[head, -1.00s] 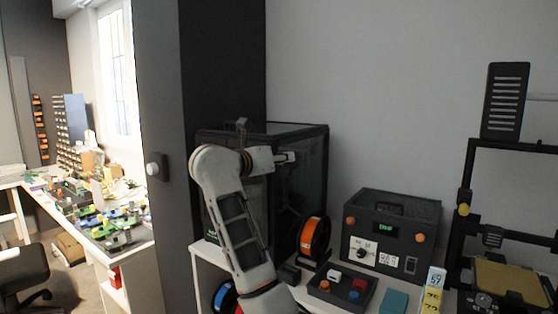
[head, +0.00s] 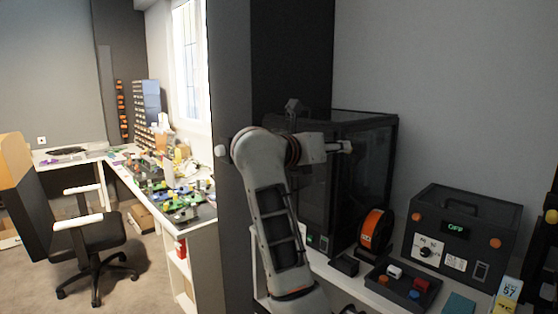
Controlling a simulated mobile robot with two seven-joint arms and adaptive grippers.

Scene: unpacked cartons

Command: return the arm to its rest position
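One of my arms, taken to be the left, rises from the bottom middle of the head view, bends at a raised elbow and points right. Its far end, with the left gripper (head: 345,147), shows small in front of the dark glass-sided enclosure (head: 350,125). The fingers are too small to tell open from shut. No held object is visible. My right gripper is not in view.
Below the arm, a white shelf top holds an orange-and-black spool (head: 375,232), a dark tray (head: 402,286) of small blocks and a black box (head: 465,235) reading OFF. A dark pillar (head: 230,80) stands close left. Beyond are a cluttered bench (head: 205,222) and an office chair (head: 92,235).

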